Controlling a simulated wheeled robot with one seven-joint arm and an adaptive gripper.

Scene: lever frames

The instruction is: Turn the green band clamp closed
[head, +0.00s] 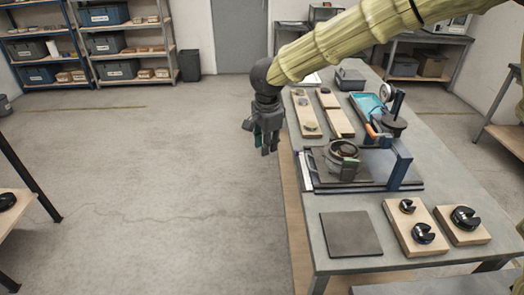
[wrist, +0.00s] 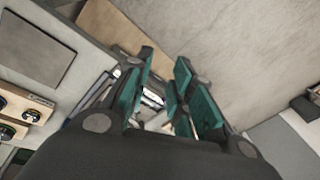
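The band clamp (head: 343,150), a dark olive-green ring, sits on a dark plate of the fixture on the workbench. Its handle and the exact state of its band are too small to tell. My gripper (head: 267,145) hangs pointing down to the left of the bench's left edge, apart from the clamp. In the wrist view my gripper (wrist: 160,88) shows teal finger pads spread apart with nothing held between them. I cannot make out the clamp in the wrist view.
A blue upright post (head: 402,165) and a dial gauge (head: 386,92) stand right of the clamp. A flat dark square plate (head: 350,234) and wooden boards with black knobs (head: 415,228) lie at the bench's near end.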

